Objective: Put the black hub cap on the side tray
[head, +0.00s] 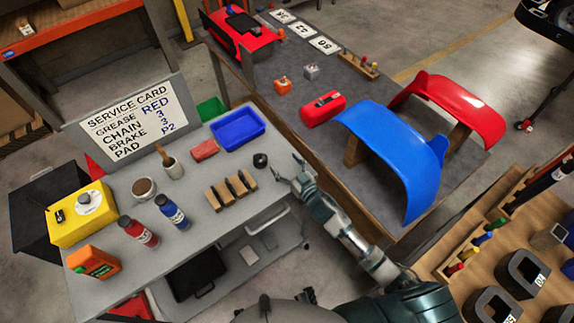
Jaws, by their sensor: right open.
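A small round black object (260,160), which looks like the black hub cap, lies on the grey cart top (190,240) near its right edge. My right gripper (290,168) is open and empty, just to the right of the black object and apart from it. A blue tray (238,128) sits at the back right of the cart top and looks empty. I cannot tell whether it is the side tray. My left gripper is not recognisable in this view.
A wooden rack (231,190) of dark pads stands just left of the black object. A red block (205,149), a cup (172,167) and bottles (172,211) stand farther left. A bench (300,100) with blue (395,150) and red (455,105) body panels is at the right.

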